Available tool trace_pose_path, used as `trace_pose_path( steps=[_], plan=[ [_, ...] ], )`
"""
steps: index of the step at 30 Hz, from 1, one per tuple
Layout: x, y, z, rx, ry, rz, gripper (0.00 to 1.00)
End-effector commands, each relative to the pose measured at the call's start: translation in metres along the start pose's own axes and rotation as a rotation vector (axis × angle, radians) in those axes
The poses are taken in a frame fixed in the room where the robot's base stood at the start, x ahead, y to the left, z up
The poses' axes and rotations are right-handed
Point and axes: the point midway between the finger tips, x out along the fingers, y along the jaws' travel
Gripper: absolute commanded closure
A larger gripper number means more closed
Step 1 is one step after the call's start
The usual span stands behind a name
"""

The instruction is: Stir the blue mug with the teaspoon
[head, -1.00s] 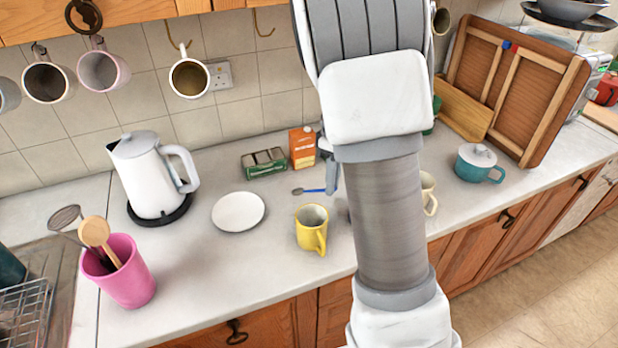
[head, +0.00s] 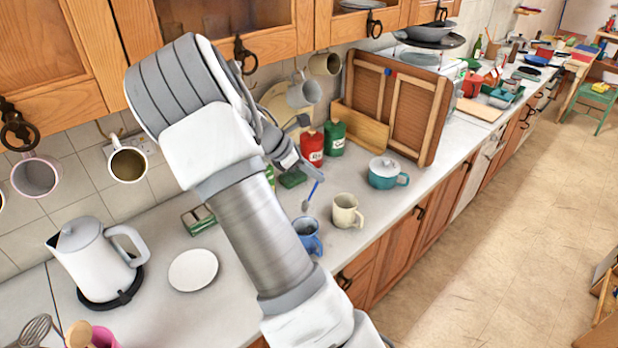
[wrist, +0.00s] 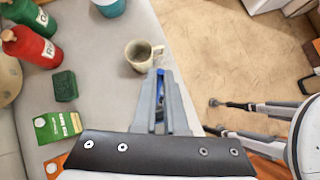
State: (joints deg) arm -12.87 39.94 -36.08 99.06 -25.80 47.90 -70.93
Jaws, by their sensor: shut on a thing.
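The blue mug (head: 308,236) stands on the counter near its front edge in the head view, partly covered by my arm. I cannot make it out in the wrist view. My gripper (head: 304,172) is shut on the blue handle of the teaspoon (head: 312,192). The spoon hangs steeply, its grey bowl lowest, appearing just above and behind the blue mug's rim; it is not seen inside the mug. In the wrist view the blue handle (wrist: 160,76) shows between the fingers of my gripper (wrist: 160,82).
A cream mug (head: 346,211) stands close right of the blue mug. Red (head: 312,146) and green (head: 335,137) canisters stand behind. Mugs hang from hooks above. A plate (head: 193,270) and kettle (head: 92,262) are left.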

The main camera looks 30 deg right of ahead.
Motion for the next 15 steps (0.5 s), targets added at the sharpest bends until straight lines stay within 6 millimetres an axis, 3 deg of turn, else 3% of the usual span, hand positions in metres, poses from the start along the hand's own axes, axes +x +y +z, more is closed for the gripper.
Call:
trace_pose_path(
  steps=[15],
  plan=[
    [0.043,-0.005,-0.006,0.003,0.001,-0.003,1.00]
  ],
)
